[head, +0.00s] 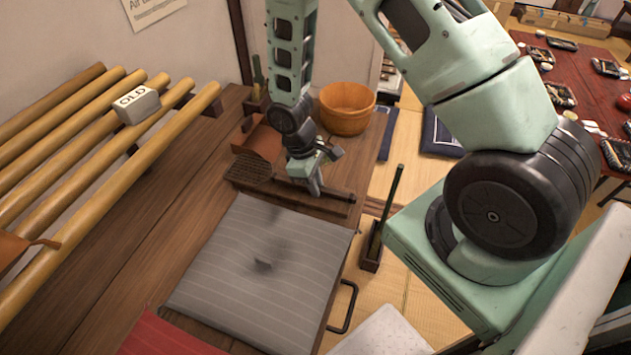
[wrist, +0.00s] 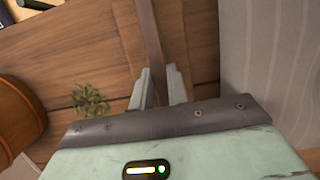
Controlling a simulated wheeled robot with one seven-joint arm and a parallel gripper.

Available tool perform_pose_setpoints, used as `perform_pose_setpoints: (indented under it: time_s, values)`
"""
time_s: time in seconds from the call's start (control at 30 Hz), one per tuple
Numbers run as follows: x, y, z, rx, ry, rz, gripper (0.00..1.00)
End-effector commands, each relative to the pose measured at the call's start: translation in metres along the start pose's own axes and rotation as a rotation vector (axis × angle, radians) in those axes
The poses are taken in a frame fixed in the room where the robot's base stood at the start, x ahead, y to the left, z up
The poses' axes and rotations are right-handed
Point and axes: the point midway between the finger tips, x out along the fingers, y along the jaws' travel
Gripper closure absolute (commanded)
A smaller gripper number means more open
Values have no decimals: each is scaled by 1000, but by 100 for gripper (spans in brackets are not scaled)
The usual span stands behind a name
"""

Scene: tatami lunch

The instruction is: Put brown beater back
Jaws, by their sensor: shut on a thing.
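The brown beater has a dark woven head (head: 248,169), which lies low over the wooden table near the back edge of a grey striped cushion (head: 255,275). My gripper (head: 315,188) is shut on its thin brown handle. In the wrist view the handle (wrist: 151,35) runs up from between the fingertips (wrist: 163,88). The head of the beater is out of the wrist view. I cannot tell whether the beater touches the table. A long dark wooden bar (head: 335,206) lies close under the gripper, partly hidden.
A wooden tub (head: 347,108) stands behind the gripper. Yellow poles (head: 60,130) carry a grey block (head: 137,105) at left. A small stand with a dark upright stick (head: 391,205) is on the right. A red cushion (head: 165,337) lies at the front.

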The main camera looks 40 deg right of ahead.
Motion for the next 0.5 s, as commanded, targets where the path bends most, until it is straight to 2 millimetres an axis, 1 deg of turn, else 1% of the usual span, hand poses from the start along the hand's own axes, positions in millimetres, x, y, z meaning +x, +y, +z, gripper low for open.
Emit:
perform_pose_setpoints:
  time_s: [0.03,0.07,0.1,0.37,0.5]
  values:
    - [0,0,0,0,0,0,78]
    - [0,0,0,0,0,0,70]
    - [0,0,0,0,0,0,59]
    - [0,0,0,0,0,0,58]
    - [-8,0,0,1,3,1,58]
